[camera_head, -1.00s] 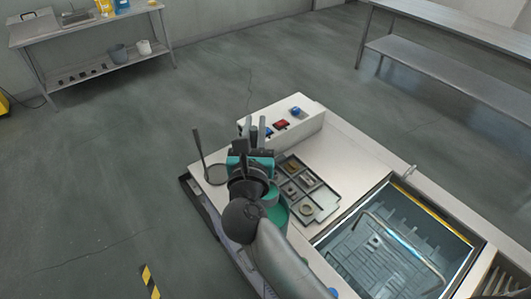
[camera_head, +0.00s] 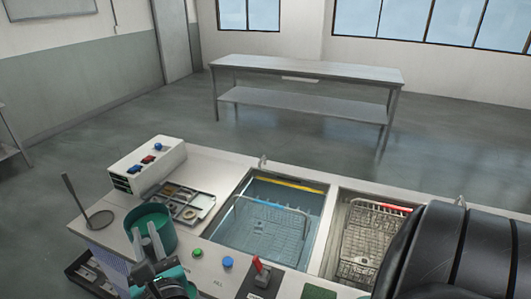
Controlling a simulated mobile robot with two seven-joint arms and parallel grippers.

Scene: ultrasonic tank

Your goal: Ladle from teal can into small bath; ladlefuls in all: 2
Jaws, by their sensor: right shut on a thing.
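The teal can (camera_head: 161,222) stands open-topped at the left of the bench top. My right gripper (camera_head: 146,243) is at its near side, its grey fingers pointing up against the can's front. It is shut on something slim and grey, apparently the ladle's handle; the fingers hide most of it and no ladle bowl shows. Two basins are sunk in the bench: a blue-tinted bath (camera_head: 226,242) with liquid and a wire rack, and a narrower one (camera_head: 333,232) with a wire basket. I cannot tell for certain which is the small bath. My left gripper is not in view.
A thin post on a dark round base (camera_head: 100,219) stands left of the can. A shallow parts tray (camera_head: 206,203) and a white switch box (camera_head: 165,160) lie behind. A red lever (camera_head: 259,270) and buttons are in front. A steel table (camera_head: 305,70) stands far back.

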